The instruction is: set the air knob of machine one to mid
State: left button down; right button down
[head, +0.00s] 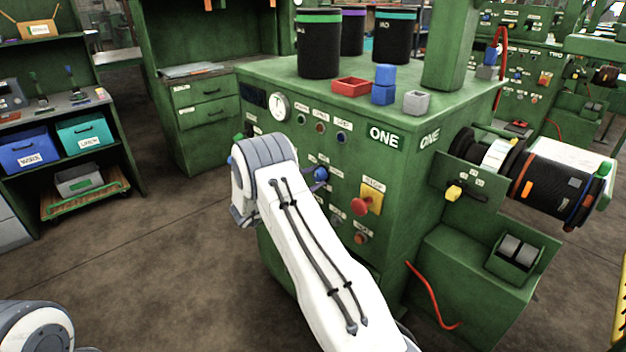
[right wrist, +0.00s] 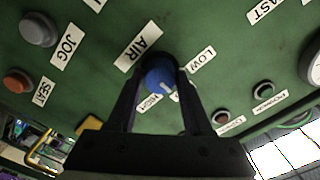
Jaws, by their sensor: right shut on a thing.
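Machine one (head: 390,180) is the green cabinet marked ONE. Its blue air knob (head: 320,173) is on the front panel. In the right wrist view the knob (right wrist: 158,79) sits under the AIR label (right wrist: 138,45), with the LOW label (right wrist: 200,61) on one side and the HIGH label (right wrist: 150,103) on the other. A pale mark on the knob seems to point between these two. A finger partly hides the labels there. My right gripper (right wrist: 156,66) is shut on the knob, one finger on each side. In the head view my right wrist hides most of it. My left gripper is out of view.
A red stop button (head: 360,206) on a yellow plate is right of and below the knob. The JOG button (right wrist: 38,29) and other small buttons share the panel. The floor at left is clear.

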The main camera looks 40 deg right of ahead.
jog(key=shift+c, duration=1.6)
grip_release()
jog(key=a+b, duration=0.1)
jog(key=a, duration=0.9)
jog(key=shift+s+a, duration=0.25)
jog(key=shift+s, duration=0.15)
